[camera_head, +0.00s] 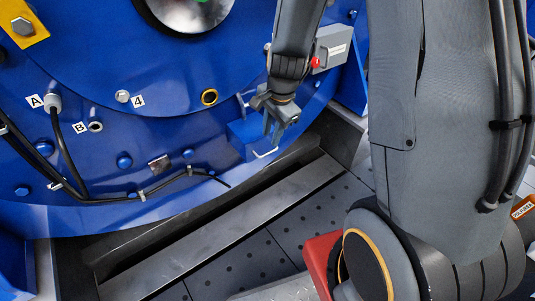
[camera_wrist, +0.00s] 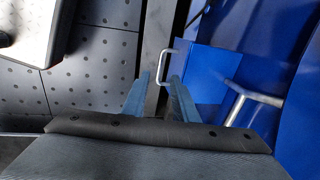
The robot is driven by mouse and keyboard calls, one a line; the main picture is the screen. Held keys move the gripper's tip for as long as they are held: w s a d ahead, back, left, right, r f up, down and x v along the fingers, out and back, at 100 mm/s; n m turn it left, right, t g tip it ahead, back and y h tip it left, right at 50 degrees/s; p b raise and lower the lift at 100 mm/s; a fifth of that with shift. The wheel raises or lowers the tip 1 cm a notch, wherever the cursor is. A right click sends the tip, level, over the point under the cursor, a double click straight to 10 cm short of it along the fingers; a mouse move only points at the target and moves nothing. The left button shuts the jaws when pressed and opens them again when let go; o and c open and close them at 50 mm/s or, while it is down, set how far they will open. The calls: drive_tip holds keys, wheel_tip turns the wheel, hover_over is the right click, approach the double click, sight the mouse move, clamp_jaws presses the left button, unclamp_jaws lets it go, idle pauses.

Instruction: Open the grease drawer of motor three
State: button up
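The blue grease drawer (camera_head: 243,137) is a small box low on the blue motor housing, with a thin metal wire handle (camera_head: 265,153) on its front. In the wrist view the blue drawer (camera_wrist: 207,72) is right of centre, and its handle (camera_wrist: 164,66) stands out to its left. My gripper (camera_head: 275,131) is beside the drawer front, above the handle in the head view. In the wrist view my gripper (camera_wrist: 158,92) has its two fingers apart, with nothing between them. The handle lies just beyond the fingertips, and I cannot tell the exact distance.
A metal bar (camera_wrist: 250,97) sticks out near the drawer. A grey box with a red button (camera_head: 329,48) is on the housing at upper right. Black cables (camera_head: 60,150) run along the housing at left. A dark perforated floor (camera_head: 245,265) and a metal ledge (camera_head: 215,230) lie below.

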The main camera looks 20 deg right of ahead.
sight(268, 153)
drive_tip(key=f+b, duration=0.1)
drive_tip(key=f, duration=0.1)
drive_tip(key=w+f+b, duration=0.1)
drive_tip(key=f, duration=0.2)
drive_tip(key=f+b, duration=0.2)
drive_tip(key=f, duration=0.1)
drive_tip(key=shift+w+a, duration=0.25)
drive_tip(key=shift+w, duration=0.05)
clamp_jaws()
idle(1.2)
